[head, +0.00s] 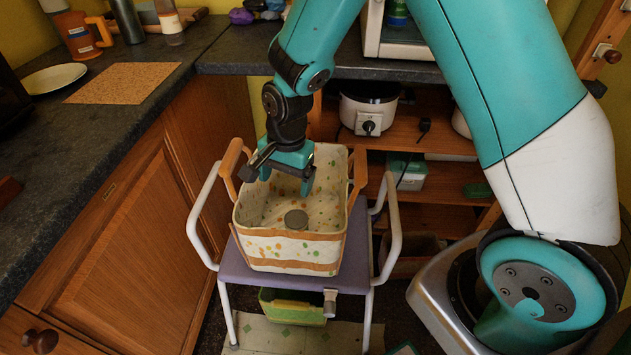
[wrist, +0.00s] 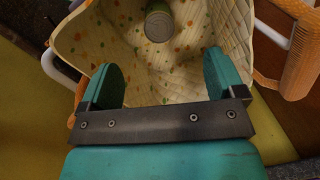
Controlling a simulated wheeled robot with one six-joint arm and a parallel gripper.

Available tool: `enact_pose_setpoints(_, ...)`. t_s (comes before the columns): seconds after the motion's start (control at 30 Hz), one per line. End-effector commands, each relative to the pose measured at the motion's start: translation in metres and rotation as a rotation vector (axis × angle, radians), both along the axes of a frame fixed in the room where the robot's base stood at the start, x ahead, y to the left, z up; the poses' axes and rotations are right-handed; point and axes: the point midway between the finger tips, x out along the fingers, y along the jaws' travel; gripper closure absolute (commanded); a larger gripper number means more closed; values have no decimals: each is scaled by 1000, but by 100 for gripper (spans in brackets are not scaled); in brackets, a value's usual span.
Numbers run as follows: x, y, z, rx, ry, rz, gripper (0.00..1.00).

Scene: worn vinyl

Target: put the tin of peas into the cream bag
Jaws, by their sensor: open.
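The cream bag (head: 290,250) has coloured dots, tan bands and orange-brown handles, and stands open on a purple-seated chair. The tin of peas (head: 296,219), with a grey lid, is inside the bag, near its front wall. In the wrist view the tin (wrist: 159,24) shows at the top, against the dotted lining of the bag (wrist: 120,38). My gripper (head: 287,186) is over the bag's mouth, towards its back left. In the wrist view the gripper's two teal fingers (wrist: 162,80) are wide apart with nothing between them, and the tin is clear of them.
The chair (head: 358,276) has white metal arms on both sides of the bag. A dark worktop (head: 125,110) with a plate, a cork mat and mugs runs along the left. Shelves with a white slow cooker (head: 368,108) stand behind.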

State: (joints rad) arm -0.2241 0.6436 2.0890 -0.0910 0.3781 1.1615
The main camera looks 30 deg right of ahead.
Motion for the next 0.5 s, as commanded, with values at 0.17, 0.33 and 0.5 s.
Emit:
enact_pose_setpoints(0.17, -52, 21, 95, 102, -77, 443, 12)
enact_pose_setpoints(0.33, -119, 32, 159, 172, -178, 889, 12)
enact_pose_setpoints(0.5, -180, 35, 193, 204, -273, 1259, 12)
